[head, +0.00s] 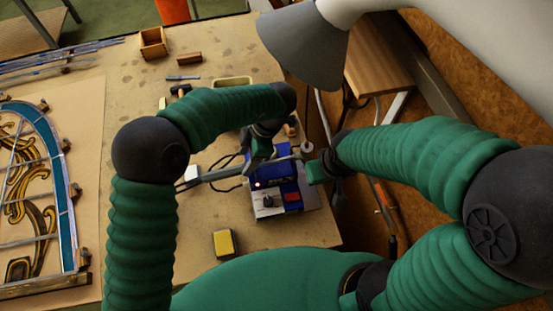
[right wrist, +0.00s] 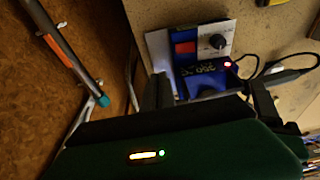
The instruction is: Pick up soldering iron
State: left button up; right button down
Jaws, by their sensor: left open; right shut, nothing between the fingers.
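The blue soldering station (head: 283,190) stands near the table's right edge, with a red light on its front; it also shows in the right wrist view (right wrist: 205,82). A long grey shape with a dark cable, apparently the soldering iron (head: 215,177), lies left of the station; part of it shows in the right wrist view (right wrist: 288,76). My left gripper (head: 254,160) is open just above and behind the station, close over the grey shape. Whether it touches is unclear. My right gripper (head: 319,171) is shut and empty at the station's right side.
A yellow-and-black block (head: 224,243) lies at the table's front. A leaded panel (head: 35,190) lies at left. A grey lamp shade (head: 305,45) hangs at the back right. A wooden box (head: 152,43) and small tools lie at the back.

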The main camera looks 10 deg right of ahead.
aim_at(242, 166)
pick_arm(q)
jog(key=f, duration=0.1)
jog(key=a+f+p, duration=0.1)
jog(key=a+f, duration=0.1)
jog(key=shift+s+a+f, duration=0.25)
jog(key=shift+s+f, duration=0.15)
jog(key=shift+a+f, duration=0.1)
jog(key=shift+f, duration=0.25)
jog(key=shift+w+d, duration=0.1)
jog(key=shift+d, duration=0.1)
jog(key=c, duration=0.4)
jog(key=shift+a, duration=0.1)
grip_shut()
jog(key=shift+r, duration=0.1)
